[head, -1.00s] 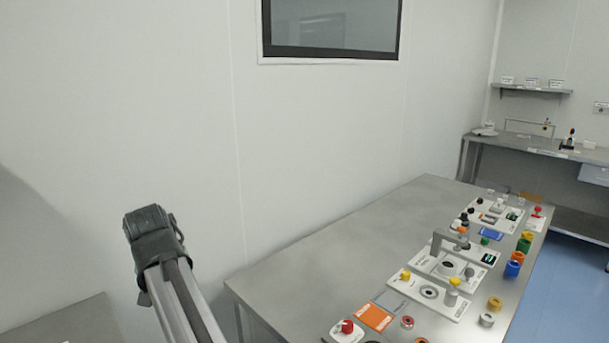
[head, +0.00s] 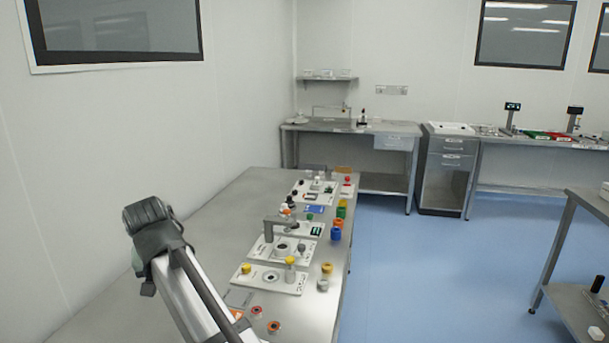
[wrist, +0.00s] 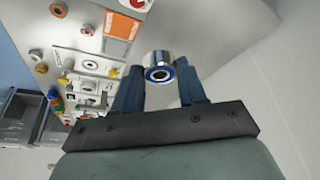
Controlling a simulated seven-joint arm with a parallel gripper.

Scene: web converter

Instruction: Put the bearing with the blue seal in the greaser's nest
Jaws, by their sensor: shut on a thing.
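My gripper (wrist: 158,75) is shut on a metal bearing with a blue seal (wrist: 158,66). The bearing's ringed face points toward the wrist camera, and it is held clear of the bench between the two dark fingers. In the head view only a part of my own arm shows; the gripper and the held bearing do not. Several white fixture plates stand along the bench. I cannot tell which is the greaser.
The steel bench (head: 200,235) is bare on its left side. Orange, blue and green cylinders (head: 336,231) line the right edge. The blue floor (head: 430,270) is open to the right.

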